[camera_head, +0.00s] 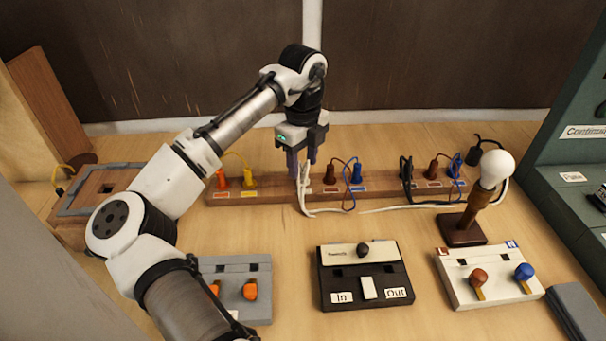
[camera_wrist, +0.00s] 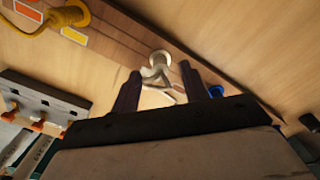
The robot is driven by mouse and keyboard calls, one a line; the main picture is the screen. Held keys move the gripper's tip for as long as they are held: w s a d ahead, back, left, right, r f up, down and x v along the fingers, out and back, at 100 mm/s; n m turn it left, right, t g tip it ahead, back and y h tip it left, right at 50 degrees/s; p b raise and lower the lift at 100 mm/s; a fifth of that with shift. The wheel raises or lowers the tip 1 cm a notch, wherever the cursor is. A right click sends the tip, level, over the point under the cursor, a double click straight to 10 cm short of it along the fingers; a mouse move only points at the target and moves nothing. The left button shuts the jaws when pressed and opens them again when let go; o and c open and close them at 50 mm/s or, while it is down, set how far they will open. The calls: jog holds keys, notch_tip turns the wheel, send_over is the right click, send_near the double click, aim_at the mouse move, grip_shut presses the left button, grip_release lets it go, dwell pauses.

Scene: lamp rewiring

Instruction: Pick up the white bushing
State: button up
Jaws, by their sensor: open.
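My gripper (camera_head: 302,169) points down over the wooden rail (camera_head: 268,184), with its two dark fingers apart. The white bushing (camera_wrist: 160,60) shows in the wrist view just beyond and between the fingertips, with a white cord trailing from it. In the head view the bushing (camera_head: 305,178) is at the rail under the gripper, partly hidden by the fingers. I cannot tell whether a finger touches it. My gripper also shows in the wrist view (camera_wrist: 161,71), open.
Orange (camera_head: 222,179) and yellow (camera_head: 249,178) bushings stand left of the bushing on the rail; brown (camera_head: 330,173) and blue (camera_head: 356,172) ones stand right, with cords. A lamp (camera_head: 495,166) stands further right. A black switch box (camera_head: 343,290) and other boxes lie in front.

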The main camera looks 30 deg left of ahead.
aim_at(303, 170)
jog(key=shift+f, duration=1.55)
jog(key=shift+c, duration=0.4)
grip_shut()
jog(key=shift+r, duration=0.15)
